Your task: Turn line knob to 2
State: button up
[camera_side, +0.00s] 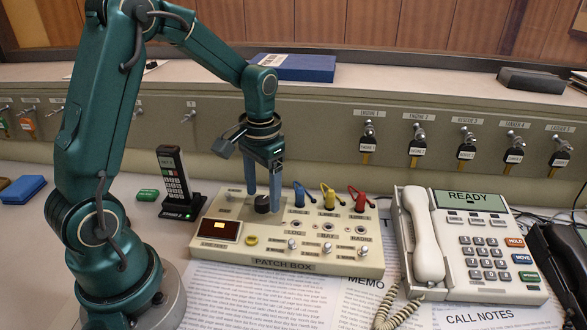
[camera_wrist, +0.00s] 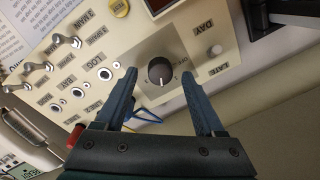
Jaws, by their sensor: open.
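The line knob (camera_side: 262,204) is a dark round knob at the upper left of the cream patch box (camera_side: 330,263). In the wrist view the knob (camera_wrist: 160,71) has a white pointer mark and sits on a grey plate with small lettering, too small to read surely. My gripper (camera_side: 262,196) points down over the knob. In the wrist view my gripper (camera_wrist: 165,82) is open, with one blue finger on each side of the knob and visible gaps between. I cannot tell how far the fingertips are above the panel.
Blue, yellow and red plugs with cables (camera_side: 328,196) stand right of the knob. Toggle switches (camera_side: 292,244) line the box front. A desk phone (camera_side: 470,245) is at right, a cordless handset (camera_side: 174,180) at left. Papers (camera_side: 250,300) lie in front.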

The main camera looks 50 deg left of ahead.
aim_at(264, 201)
notch_tip(264, 201, up, 4)
jog(key=shift+d+r, duration=0.1)
dwell(0.4)
